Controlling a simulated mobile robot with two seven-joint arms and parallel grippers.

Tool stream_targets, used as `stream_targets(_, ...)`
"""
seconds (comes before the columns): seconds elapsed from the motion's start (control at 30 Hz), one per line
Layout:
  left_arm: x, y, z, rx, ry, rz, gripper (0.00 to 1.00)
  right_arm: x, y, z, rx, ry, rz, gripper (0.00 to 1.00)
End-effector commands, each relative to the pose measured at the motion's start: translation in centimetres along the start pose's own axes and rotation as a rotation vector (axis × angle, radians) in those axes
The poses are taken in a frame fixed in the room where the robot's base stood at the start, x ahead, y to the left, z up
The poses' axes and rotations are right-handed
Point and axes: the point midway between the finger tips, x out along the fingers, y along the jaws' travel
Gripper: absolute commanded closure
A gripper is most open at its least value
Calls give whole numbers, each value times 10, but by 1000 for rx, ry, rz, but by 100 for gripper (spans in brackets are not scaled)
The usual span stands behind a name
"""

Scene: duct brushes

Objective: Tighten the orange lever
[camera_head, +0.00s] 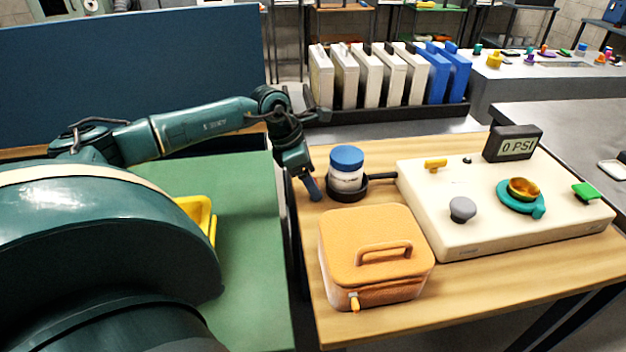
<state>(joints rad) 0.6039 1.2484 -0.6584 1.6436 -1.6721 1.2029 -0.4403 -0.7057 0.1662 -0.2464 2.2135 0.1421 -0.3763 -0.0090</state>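A small orange lever (435,163) lies on the back left part of a cream panel box (440,205) on the wooden table. Another small orange lever-like piece (354,302) sticks out of the front of an orange case (370,255) with a handle on its lid. My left gripper (314,188) points down at the table's left edge, left of a blue-lidded jar (346,168). It is apart from both orange pieces, and I see nothing held in it. Its fingers look close together, but their opening is unclear. My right gripper is out of view.
The panel also carries a grey knob (462,209), a teal-and-amber dial (522,192), a green switch (585,192) and a display (513,144) reading 0 PSI. The jar stands in a dark holder beside the panel. A yellow tray (200,215) sits on the green surface (250,260).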

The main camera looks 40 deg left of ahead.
Motion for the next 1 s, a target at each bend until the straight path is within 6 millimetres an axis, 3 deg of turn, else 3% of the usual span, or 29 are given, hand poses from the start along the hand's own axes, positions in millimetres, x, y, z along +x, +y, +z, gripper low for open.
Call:
stream_targets(0.2,17,0,0,0,0,-1,27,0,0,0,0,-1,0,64)
stream_targets(0.47,18,0,0,0,0,0,27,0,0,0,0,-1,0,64)
stream_targets(1.0,17,0,0,0,0,0,70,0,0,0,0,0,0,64)
